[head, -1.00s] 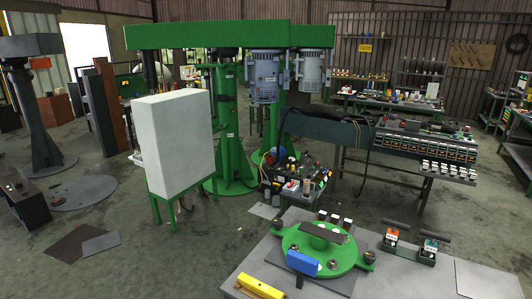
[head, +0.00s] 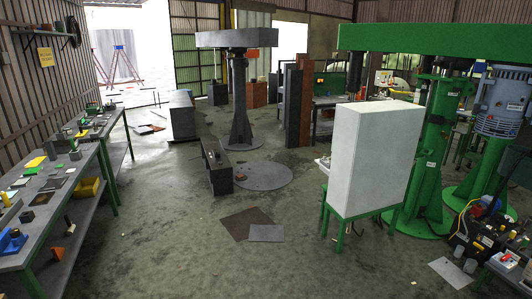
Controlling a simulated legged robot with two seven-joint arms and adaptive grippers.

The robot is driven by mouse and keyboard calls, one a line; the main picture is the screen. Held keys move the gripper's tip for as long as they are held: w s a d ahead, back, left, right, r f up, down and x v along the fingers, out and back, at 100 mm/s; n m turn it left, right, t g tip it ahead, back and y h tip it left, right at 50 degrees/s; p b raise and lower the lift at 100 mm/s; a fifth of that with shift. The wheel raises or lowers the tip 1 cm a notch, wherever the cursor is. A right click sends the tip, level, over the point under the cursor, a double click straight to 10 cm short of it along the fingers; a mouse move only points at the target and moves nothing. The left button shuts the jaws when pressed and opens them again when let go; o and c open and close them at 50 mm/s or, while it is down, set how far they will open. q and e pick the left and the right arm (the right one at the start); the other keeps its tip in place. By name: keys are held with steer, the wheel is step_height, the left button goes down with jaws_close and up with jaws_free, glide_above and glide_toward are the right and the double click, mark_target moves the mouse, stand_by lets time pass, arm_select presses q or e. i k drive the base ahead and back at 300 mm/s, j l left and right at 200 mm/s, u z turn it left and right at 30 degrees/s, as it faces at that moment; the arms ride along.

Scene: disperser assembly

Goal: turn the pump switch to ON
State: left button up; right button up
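I cannot make out a pump switch in the head view. A large white cabinet (head: 368,155) stands on a green frame right of the middle, and a small pale part (head: 323,164) sticks out at its left side. The green disperser machine (head: 425,150) stands behind and to the right of it, with a grey-blue motor (head: 502,105) under its top beam. Dark equipment with small coloured parts (head: 478,238) is cut by the right edge; its details are too small to tell. Neither of my grippers is in view.
A workbench (head: 95,155) with tools and blocks runs along the left. A dark grey column machine (head: 239,105) and a low dark block (head: 218,165) stand in the middle back. Flat plates (head: 266,233) lie on the floor. The concrete floor (head: 160,235) between bench and cabinet is largely clear.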

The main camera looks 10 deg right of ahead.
mark_target(505, 258)
steer(key=i+j+z, duration=0.1)
steer(key=i, duration=0.5)
steer(key=i+j+z, duration=0.1)
steer(key=i, duration=0.45)
steer(key=i+l+z, duration=0.1)
steer(key=i+z, duration=0.15)
steer(key=z, duration=0.15)
steer(key=i+z, duration=0.2)
steer(key=z, duration=0.25)
steer(key=i+z, duration=0.25)
steer(key=z, duration=0.15)
steer(key=i+j+z, duration=0.1)
steer(key=i+z, duration=0.15)
steer(key=z, duration=0.15)
steer(key=i+l+z, duration=0.2)
steer(key=i+z, duration=0.25)
steer(key=i, duration=0.3)
steer(key=i+j+z, duration=0.1)
steer(key=i+z, duration=0.35)
steer(key=i, duration=0.3)
steer(key=i+l, duration=0.15)
steer(key=i, duration=0.9)
steer(key=i+l, duration=0.15)
steer(key=i, duration=0.9)
